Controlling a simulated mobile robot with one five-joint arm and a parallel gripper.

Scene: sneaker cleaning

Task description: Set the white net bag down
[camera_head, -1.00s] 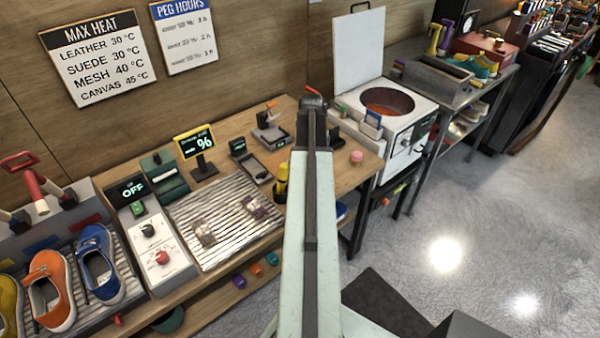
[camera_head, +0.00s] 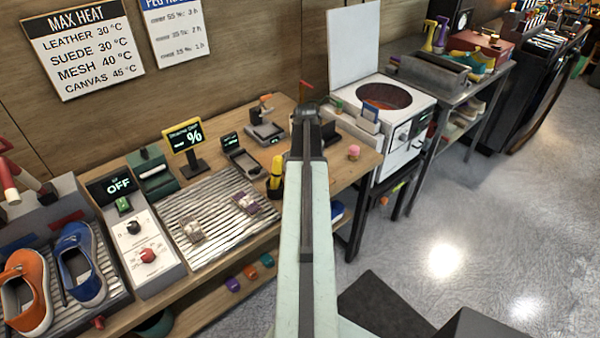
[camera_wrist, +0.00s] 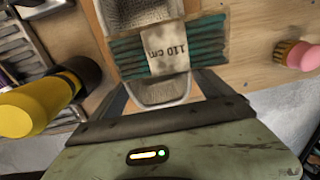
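I cannot identify the white net bag for sure. In the wrist view, a pale grey mesh-textured piece (camera_wrist: 140,12) shows at the top edge. Below it lies a teal lace bundle (camera_wrist: 205,38) with a paper band marked "110 cm". A pale rounded piece shows under the band, between the fingers of my gripper (camera_wrist: 165,84). The fingers stand apart; their tips are partly hidden by the bundle, and a grip is not clear. In the head view, my arm hides the gripper. Two small whitish packets, left (camera_head: 191,229) and right (camera_head: 246,203), lie on the ribbed metal plate (camera_head: 215,240).
A yellow-and-black bottle (camera_wrist: 45,100) stands close left of my gripper; a pink-topped brush (camera_wrist: 298,55) lies to the right. The wooden bench (camera_head: 355,170) holds grey trays and a "%" sign (camera_head: 185,138). A white machine (camera_head: 408,125) stands beyond its right end.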

